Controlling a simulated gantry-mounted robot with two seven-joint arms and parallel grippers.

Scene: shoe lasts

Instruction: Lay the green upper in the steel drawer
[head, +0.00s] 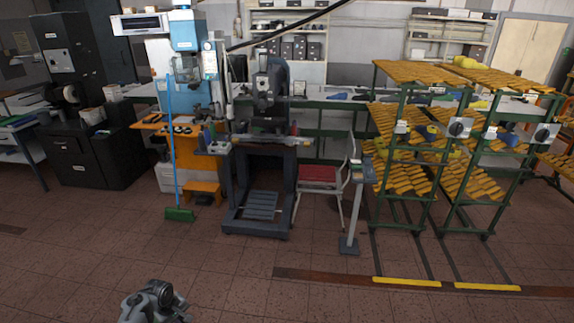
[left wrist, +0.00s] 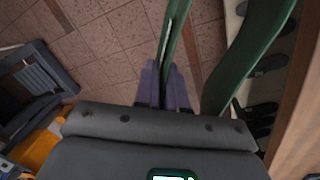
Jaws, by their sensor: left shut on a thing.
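In the left wrist view, my left gripper (left wrist: 167,88) has its grey-purple fingers closed on one side of the green upper (left wrist: 246,58). The upper shows as two dark green bands, one running up from between the fingers and one curving to the right. Its far end is cut off by the top of the picture. The upper is not seen in the head view. My right gripper is in neither view. I cannot make out an open steel drawer; a dark cabinet with drawers (head: 88,165) stands at the left in the head view.
A blue machine (head: 188,32) and a dark press stand (head: 257,222) are at the centre left. A red-seated chair (head: 319,175) is beside the stand. Green racks with yellow slats (head: 408,72) fill the right. The tiled floor (head: 225,262) in front is clear.

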